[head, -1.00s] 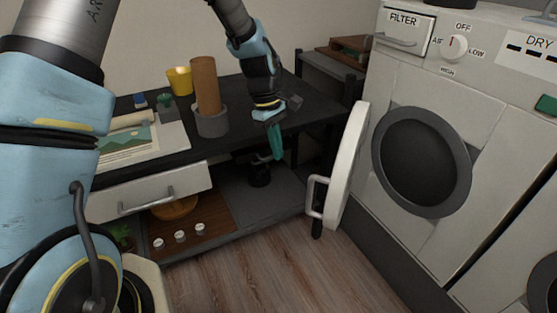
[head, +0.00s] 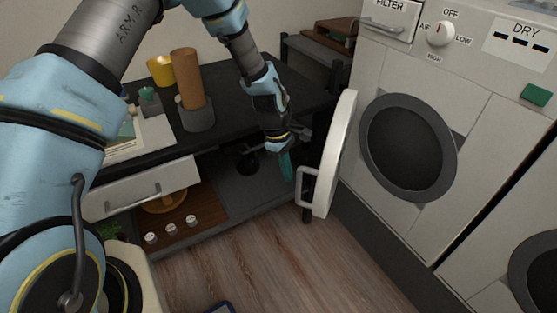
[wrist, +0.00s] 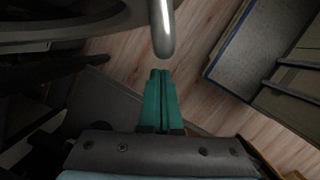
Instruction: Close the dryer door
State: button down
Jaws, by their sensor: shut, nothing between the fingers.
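The dryer door (head: 339,150) is a white round-edged panel standing open to the left of the dryer's dark round opening (head: 408,147). Its pale bar handle (head: 303,190) is on the door's outer left side. My gripper (head: 287,168) has green fingers, is shut and empty, and points down just left of the door. In the wrist view the shut green fingers (wrist: 161,98) lie just below a metal bar end (wrist: 162,30), likely the door handle. The dark curved rim of the door fills the wrist view's upper left.
A black desk (head: 235,115) with a cup, a brown cylinder and an open drawer (head: 150,190) stands at left. A low shelf (head: 235,190) lies under my gripper. The wooden floor (head: 265,260) in front is clear except for a blue-edged object (head: 219,308).

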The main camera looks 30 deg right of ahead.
jog(key=shift+s+d, duration=0.2)
jog(key=shift+s, duration=0.25)
jog(key=shift+s, duration=0.15)
